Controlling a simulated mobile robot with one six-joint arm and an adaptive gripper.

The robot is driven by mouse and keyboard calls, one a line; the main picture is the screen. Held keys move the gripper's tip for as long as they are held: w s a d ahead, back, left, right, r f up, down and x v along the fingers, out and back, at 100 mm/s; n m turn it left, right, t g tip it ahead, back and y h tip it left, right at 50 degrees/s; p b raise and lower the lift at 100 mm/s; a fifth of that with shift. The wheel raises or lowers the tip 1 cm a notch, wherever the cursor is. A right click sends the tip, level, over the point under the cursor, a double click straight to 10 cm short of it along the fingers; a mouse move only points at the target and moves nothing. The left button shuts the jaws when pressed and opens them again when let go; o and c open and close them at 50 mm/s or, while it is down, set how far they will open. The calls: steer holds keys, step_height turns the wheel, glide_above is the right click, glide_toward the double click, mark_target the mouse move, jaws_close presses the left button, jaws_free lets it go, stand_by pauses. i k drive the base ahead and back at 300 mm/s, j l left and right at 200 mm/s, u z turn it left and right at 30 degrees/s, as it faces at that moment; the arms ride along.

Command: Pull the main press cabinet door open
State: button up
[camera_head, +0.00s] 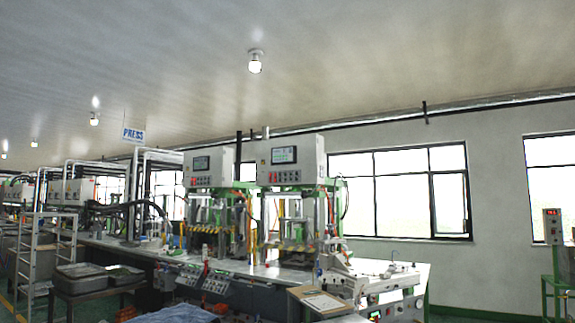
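Two pale press cabinets stand high on the wax presses near the middle of the view. The nearer cabinet (308,157) has a dark screen and a row of buttons on its front. The other cabinet (221,155) stands just left of it, also with a screen and buttons. Both fronts look closed, but door seams and handles are too small to make out. Which one is the main press cabinet I cannot tell. My gripper is not seen.
A long workbench (415,268) runs under the presses, with clamps and fixtures on it. A metal cart with trays (88,284) and a grey rack (27,262) stand at the left. A green-framed stand with a red display box (552,226) is at the far right.

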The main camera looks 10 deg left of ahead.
mark_target(298, 155)
steer(key=i+j+u, duration=0.3)
steer(key=j+u, duration=0.15)
steer(key=j, duration=0.2)
steer(key=i+j+u, duration=1.4)
steer(key=i+u, duration=0.5)
steer(key=i+z, duration=0.1)
steer(key=i, duration=0.6)
steer(key=i+j+z, duration=0.1)
steer(key=i, duration=0.55)
steer(key=i+j+z, duration=0.1)
steer(key=i, duration=0.6)
steer(key=i+l+z, duration=0.1)
steer(key=i+z, duration=0.15)
steer(key=i, duration=0.45)
steer(key=i+z, duration=0.3)
steer(key=i, duration=0.4)
steer(key=i+j+z, duration=0.25)
steer(key=i, duration=0.45)
steer(key=i+l+z, duration=0.45)
steer(key=i+z, duration=0.95)
steer(key=i+j+z, duration=0.2)
steer(key=i+z, duration=0.25)
